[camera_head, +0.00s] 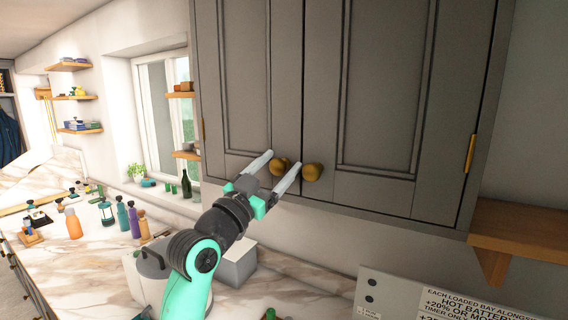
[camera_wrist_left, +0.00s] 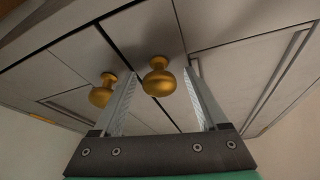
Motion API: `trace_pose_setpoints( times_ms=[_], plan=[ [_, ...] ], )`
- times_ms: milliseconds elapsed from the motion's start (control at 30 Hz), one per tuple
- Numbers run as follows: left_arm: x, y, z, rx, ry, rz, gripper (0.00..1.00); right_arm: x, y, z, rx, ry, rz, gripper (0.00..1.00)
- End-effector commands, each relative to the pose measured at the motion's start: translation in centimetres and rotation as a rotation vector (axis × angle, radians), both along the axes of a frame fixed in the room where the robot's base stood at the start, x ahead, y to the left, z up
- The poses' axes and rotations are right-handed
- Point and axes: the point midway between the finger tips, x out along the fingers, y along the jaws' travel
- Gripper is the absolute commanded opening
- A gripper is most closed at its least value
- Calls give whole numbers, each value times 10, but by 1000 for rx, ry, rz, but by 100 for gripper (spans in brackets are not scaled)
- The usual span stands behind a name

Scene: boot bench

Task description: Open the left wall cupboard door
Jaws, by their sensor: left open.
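The left wall cupboard door (camera_head: 247,75) is a grey framed panel, closed flush beside the right door (camera_head: 385,90). Its round brass knob (camera_head: 279,167) sits at its lower inner corner. My left gripper (camera_head: 283,160) is open, with one finger on each side of this knob. In the left wrist view the knob (camera_wrist_left: 158,82) stands between the fingertips, with a gap to each finger. The right door's knob (camera_head: 312,172) is just outside the fingers; it also shows in the left wrist view (camera_wrist_left: 102,93). My right gripper is not in view.
A marble counter (camera_head: 95,262) runs below, with several bottles (camera_head: 125,217) at the left and a grey box (camera_head: 238,265) near my arm. A wooden shelf (camera_head: 515,243) is right of the cupboard. A printed sign board (camera_head: 430,300) stands below it.

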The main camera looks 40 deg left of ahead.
Motion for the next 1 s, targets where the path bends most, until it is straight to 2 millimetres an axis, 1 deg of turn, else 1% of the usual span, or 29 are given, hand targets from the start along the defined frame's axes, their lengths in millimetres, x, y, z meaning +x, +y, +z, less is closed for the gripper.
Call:
trace_pose_setpoints(
  times_ms=[67, 200, 467, 500, 1000],
  plan=[
    [0, 0, 0, 0, 0, 0, 74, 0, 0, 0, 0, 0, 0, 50],
    [0, 0, 0, 0, 0, 0, 49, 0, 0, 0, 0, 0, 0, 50],
    [0, 0, 0, 0, 0, 0, 2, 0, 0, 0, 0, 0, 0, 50],
    [0, 0, 0, 0, 0, 0, 0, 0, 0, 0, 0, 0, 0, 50],
    [0, 0, 0, 0, 0, 0, 0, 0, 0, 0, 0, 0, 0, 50]
  ],
)
